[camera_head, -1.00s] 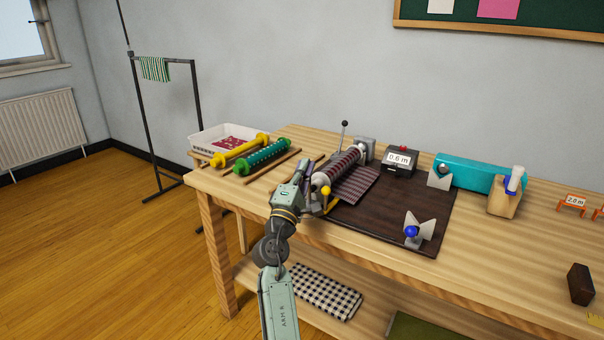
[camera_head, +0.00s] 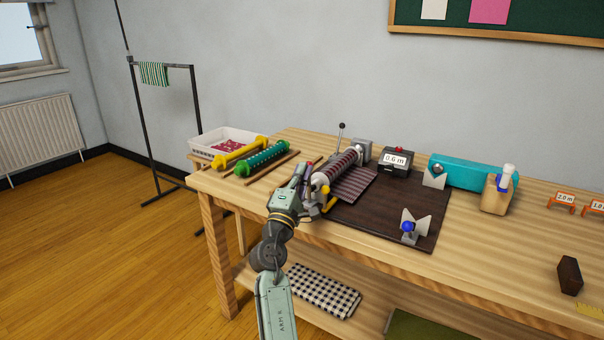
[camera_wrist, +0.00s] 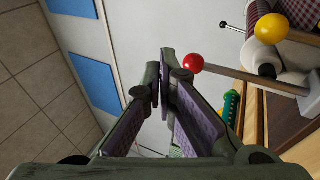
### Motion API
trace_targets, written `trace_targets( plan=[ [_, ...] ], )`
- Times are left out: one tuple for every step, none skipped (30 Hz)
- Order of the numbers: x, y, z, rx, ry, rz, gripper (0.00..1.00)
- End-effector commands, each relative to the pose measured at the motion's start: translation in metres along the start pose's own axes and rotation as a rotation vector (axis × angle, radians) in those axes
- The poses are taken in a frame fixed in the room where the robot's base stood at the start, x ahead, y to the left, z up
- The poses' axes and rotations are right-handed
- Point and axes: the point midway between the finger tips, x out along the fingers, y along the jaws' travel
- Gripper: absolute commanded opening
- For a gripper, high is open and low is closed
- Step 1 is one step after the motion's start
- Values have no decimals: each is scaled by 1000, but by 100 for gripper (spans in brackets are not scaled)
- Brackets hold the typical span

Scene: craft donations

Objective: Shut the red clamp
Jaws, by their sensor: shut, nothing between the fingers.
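A red ball knob (camera_wrist: 193,63) on a grey lever shows in the wrist view, just right of my fingertips; I take it for the red clamp's handle. My gripper (camera_wrist: 165,75) is shut and empty, its fingertips beside the knob; I cannot tell whether they touch it. In the head view my gripper (camera_head: 304,168) is at the left end of the roller machine (camera_head: 338,166), and the red knob is hidden there. A yellow ball knob (camera_head: 325,190) is close to the right of my gripper; it also shows in the wrist view (camera_wrist: 271,28).
A green roller (camera_head: 262,159) and a yellow roller (camera_head: 240,152) lie left of the machine, near a white basket (camera_head: 226,138). Striped cloth (camera_head: 355,184) lies on the machine's dark board (camera_head: 370,215). A metal stand with a blue knob (camera_head: 409,226) is at the board's front right.

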Motion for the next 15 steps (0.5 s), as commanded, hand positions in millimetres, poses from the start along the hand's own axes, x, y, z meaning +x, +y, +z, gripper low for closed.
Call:
trace_targets(
  plan=[
    [-3,4,-1,2,2,3,0],
    [-12,8,-1,2,3,4,0],
    [-22,14,-2,4,5,4,0],
    [-28,19,-2,3,5,5,0],
    [-34,22,-2,4,5,4,0],
    [-42,28,-1,3,5,5,0],
    [-47,32,0,3,4,5,0],
    [-52,35,0,3,5,4,0],
    [-58,39,0,2,5,5,0],
    [-63,43,0,3,5,6,0],
    [-66,45,0,3,5,5,0],
    [-71,48,0,2,6,6,0],
    [-74,50,0,2,6,5,0],
    [-76,52,0,3,6,5,0],
    [-79,54,0,2,5,5,0]
  ],
)
